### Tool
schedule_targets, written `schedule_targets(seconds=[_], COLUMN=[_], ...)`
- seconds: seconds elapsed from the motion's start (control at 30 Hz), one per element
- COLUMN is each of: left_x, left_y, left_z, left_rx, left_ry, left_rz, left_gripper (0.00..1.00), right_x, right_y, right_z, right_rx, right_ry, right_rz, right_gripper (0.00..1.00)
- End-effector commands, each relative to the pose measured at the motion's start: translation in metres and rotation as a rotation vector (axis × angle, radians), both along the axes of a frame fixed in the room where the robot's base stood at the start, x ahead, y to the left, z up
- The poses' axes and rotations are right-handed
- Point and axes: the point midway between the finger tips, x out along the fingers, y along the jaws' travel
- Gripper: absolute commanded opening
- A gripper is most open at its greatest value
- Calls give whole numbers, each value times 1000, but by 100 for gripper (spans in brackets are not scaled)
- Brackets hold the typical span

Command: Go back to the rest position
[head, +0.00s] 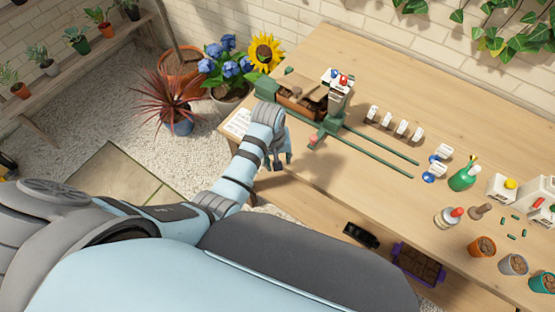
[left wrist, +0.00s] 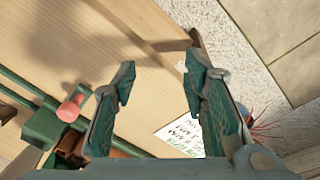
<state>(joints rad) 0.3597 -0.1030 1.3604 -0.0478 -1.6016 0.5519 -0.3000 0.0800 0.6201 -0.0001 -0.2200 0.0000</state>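My left gripper (head: 282,162) hangs over the near left edge of the wooden table (head: 385,90) in the head view. In the left wrist view my left gripper (left wrist: 159,62) has its two fingers spread apart, with nothing between them. The tabletop (left wrist: 130,35) and its edge lie below the fingers. My right gripper is not in either view.
A purple tray (head: 403,272) sits below the tabletop. Gravel floor lies left.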

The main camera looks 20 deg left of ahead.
Motion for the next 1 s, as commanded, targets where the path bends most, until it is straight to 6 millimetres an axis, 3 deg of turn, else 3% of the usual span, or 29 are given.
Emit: schedule_targets(seconds=[0.4, 0.47, 0.57, 0.67, 0.7, 0.77, 0.8, 0.9, 1.0], left_x=[0, -4, -27, -78, -108, -159, -195, -281, -345], left_y=[-1, 0, 9, 25, 34, 48, 57, 80, 96], left_z=[-1, -11, -58, -135, -169, -214, -239, -280, -297], left_rx=[1, 4, 22, 52, 67, 89, 105, 139, 164], left_ry=[1, 3, 11, 20, 25, 29, 30, 33, 33], left_rz=[-4, -13, -60, -148, -192, -262, -309, -413, -493], left_gripper=[40, 40, 40, 40, 40, 40, 40, 40, 40], right_x=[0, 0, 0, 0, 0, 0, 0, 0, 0], right_y=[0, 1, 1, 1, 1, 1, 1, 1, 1], right_z=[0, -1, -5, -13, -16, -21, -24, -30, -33], right_rx=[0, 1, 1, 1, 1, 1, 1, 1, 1], right_ry=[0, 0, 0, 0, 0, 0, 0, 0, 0], right_rz=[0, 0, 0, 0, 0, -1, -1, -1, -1], right_gripper=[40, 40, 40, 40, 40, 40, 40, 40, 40])
